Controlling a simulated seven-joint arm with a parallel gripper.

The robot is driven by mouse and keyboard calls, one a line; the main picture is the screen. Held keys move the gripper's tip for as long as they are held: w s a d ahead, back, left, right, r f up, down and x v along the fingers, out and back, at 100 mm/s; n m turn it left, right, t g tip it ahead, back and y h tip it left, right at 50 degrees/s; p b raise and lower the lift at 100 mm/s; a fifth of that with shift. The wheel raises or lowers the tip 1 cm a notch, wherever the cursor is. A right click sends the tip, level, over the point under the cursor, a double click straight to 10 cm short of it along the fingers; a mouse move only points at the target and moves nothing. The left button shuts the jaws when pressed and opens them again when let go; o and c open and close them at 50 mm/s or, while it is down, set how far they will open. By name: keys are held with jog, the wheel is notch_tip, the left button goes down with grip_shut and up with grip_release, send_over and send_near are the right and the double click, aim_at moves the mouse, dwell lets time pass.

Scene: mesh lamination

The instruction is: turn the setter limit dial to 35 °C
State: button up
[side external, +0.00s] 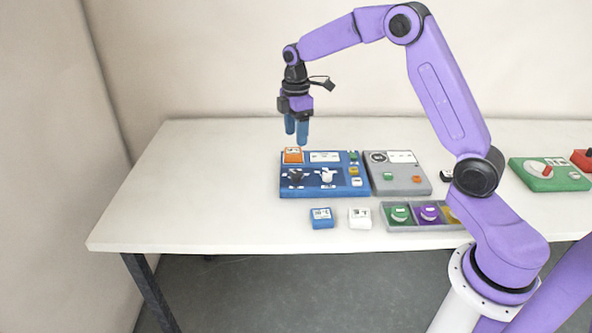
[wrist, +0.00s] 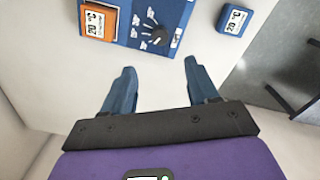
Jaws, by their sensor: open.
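The blue panel (side external: 325,188) lies on the table and carries a black dial (side external: 296,175) and a white dial (side external: 327,175). In the wrist view, a black dial (wrist: 158,36) with a pale pointer sits among small white labels, too small to read. I cannot tell which dial is the setter limit. An orange block (side external: 293,156) on the panel's far left corner has a display that seems to read 20 °C in the wrist view (wrist: 95,22). My gripper (side external: 296,134) is open and empty, pointing down above the panel's far left corner, touching nothing. Its fingers show in the wrist view (wrist: 160,70).
A grey panel (side external: 398,181) adjoins the blue panel's right side. A blue block (side external: 321,218) and a white block (side external: 360,218) lie in front, beside a tray (side external: 432,225) of coloured parts. A green panel (side external: 552,174) stands far right. The table's left side is clear.

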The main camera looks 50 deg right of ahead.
aim_at(296, 173)
notch_tip(296, 173, down, 13)
jog(key=shift+r, duration=0.1)
dwell(0.3)
jog(key=c, duration=1)
